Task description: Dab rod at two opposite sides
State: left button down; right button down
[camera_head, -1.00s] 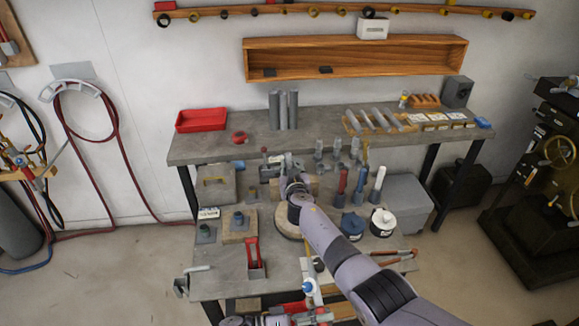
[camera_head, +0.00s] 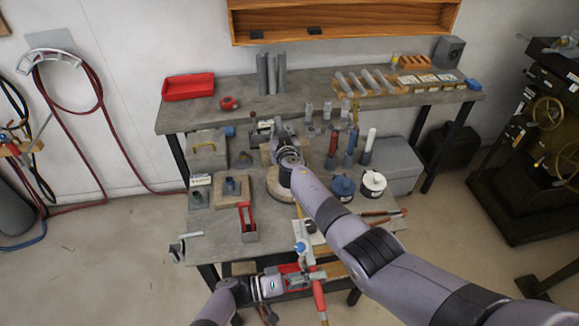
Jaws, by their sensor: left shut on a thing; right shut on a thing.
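My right gripper (camera_head: 281,132) is over the round wooden board (camera_head: 282,188) in the middle of the bench, its arm coming in from the lower right. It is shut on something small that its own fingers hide. My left gripper (camera_head: 309,281) is low, at the bench's front edge, its arm coming in from the bottom left. It is shut on a slim upright tool with a red handle (camera_head: 318,297), which points down toward the floor.
A red-handled clamp (camera_head: 246,222) stands near the front left of the bench. A blue pot (camera_head: 343,187), a white pot (camera_head: 373,184) and several upright tubes stand to the right. A red tray (camera_head: 188,87) is on the rear bench.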

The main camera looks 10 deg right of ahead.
aim_at(277, 118)
pick_arm(q)
jog(key=shift+r, duration=0.1)
pick_arm(e)
jog(key=shift+s+f, duration=0.1)
jog(key=shift+f, duration=0.15)
dwell(2.2)
jog(key=shift+w+a+r, duration=0.1)
jog(key=shift+w+r, duration=0.2)
jog(key=shift+r, duration=0.85)
jog(key=shift+w+a+r, duration=0.1)
jog(key=shift+w+r, duration=0.15)
jog(key=shift+r, duration=0.9)
jog(key=shift+w+a+r, duration=0.1)
jog(key=shift+w+r, duration=0.2)
jog(key=shift+r, duration=0.85)
jog(key=shift+d, duration=0.1)
pick_arm(q)
jog(key=shift+d, duration=0.1)
pick_arm(e)
jog(key=s+d+r, duration=0.2)
jog(key=s+d, duration=0.2)
jog(key=d, duration=0.3)
jog(key=s+d+r, duration=0.2)
jog(key=s+d, duration=0.2)
jog(key=d, duration=0.4)
jog(key=shift+s, duration=0.2)
jog(key=shift+a, duration=0.1)
